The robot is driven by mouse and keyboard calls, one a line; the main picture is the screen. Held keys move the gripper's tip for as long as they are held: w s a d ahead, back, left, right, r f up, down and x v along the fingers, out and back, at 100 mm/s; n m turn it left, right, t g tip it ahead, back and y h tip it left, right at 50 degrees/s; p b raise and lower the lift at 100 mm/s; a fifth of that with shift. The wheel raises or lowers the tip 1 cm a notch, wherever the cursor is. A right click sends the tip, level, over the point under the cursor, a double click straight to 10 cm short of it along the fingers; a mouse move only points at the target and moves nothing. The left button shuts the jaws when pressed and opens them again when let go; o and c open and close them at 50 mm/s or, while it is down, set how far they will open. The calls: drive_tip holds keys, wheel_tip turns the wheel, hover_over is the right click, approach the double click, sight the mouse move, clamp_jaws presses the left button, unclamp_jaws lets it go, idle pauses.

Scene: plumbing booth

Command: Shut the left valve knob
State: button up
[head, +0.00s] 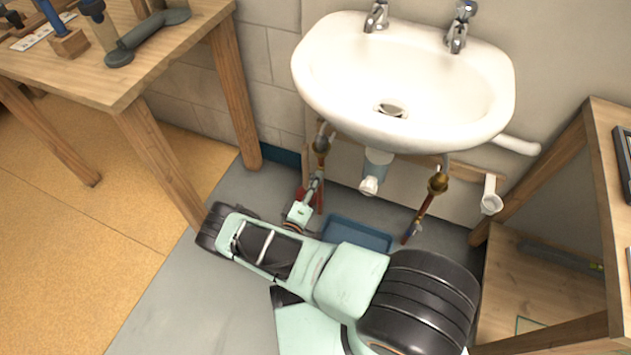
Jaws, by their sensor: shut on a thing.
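The left valve knob (322,145) is a small dark, brassy round piece on the pipe under the left side of the sink. My gripper (319,167) reaches up to it from below, its fingers narrow and close together. It is shut on the left valve knob, though the fingers and the arm's end partly hide the contact. How far the knob is turned cannot be told at this size. The right valve knob (437,184) is brass and sits on a red pipe under the right side of the sink, apart from my gripper.
The white sink (330,75) with two taps hangs just above my gripper. A drain trap (371,178) stands between the valves. A blue tray (358,235) lies on the floor behind my arm. Wooden tables stand left (105,85) and right (592,150).

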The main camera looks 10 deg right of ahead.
drive_tip(key=o, duration=1.2)
drive_tip(key=shift+c, duration=0.2)
drive_tip(key=v, duration=0.7)
drive_tip(key=shift+s+a, duration=0.15)
drive_tip(key=shift+s, duration=0.1)
